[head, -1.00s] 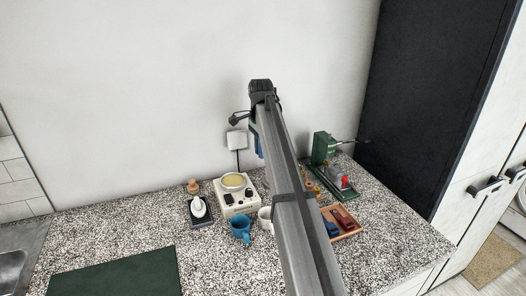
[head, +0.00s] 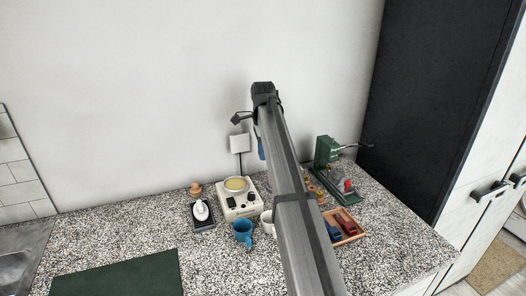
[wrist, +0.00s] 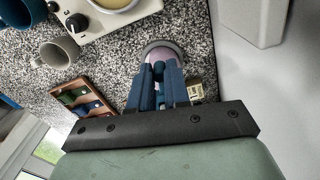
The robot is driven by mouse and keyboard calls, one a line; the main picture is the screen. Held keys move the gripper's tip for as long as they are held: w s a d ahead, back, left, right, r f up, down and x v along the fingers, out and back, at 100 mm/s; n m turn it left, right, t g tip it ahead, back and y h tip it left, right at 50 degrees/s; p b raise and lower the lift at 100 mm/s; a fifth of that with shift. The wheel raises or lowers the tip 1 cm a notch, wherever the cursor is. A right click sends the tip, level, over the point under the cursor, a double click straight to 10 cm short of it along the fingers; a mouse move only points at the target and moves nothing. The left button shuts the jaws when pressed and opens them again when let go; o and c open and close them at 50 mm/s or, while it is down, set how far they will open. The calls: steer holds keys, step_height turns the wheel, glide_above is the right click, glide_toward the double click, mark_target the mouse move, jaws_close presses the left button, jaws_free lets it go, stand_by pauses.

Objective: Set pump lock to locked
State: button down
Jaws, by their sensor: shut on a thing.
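My gripper (wrist: 159,70) shows in the wrist view with its blue fingers close together. It is shut on a small dark blue piece (wrist: 158,73), perhaps the top of a pump; the fingers hide most of it. Under the fingertips is a round pinkish thing with a grey rim (wrist: 151,46), possibly the pump's body. A small cream label with dark letters (wrist: 195,92) lies just right of the fingers; I cannot read it fully. In the head view my arm hides the pump, and only a blue part of the gripper (head: 261,148) shows beside it.
A wooden tray with coloured blocks (head: 360,235), a blue mug (head: 243,232), a pale mug (head: 267,224) and a cream appliance (head: 242,206) stand nearby. A green device with a lever (head: 325,152) is at right.

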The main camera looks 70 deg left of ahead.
steer(key=c, duration=1.1)
jaws_free()
steer(key=shift+r, duration=0.15)
step_height(320, 180, up, 14)
steer(key=shift+f, duration=0.25)
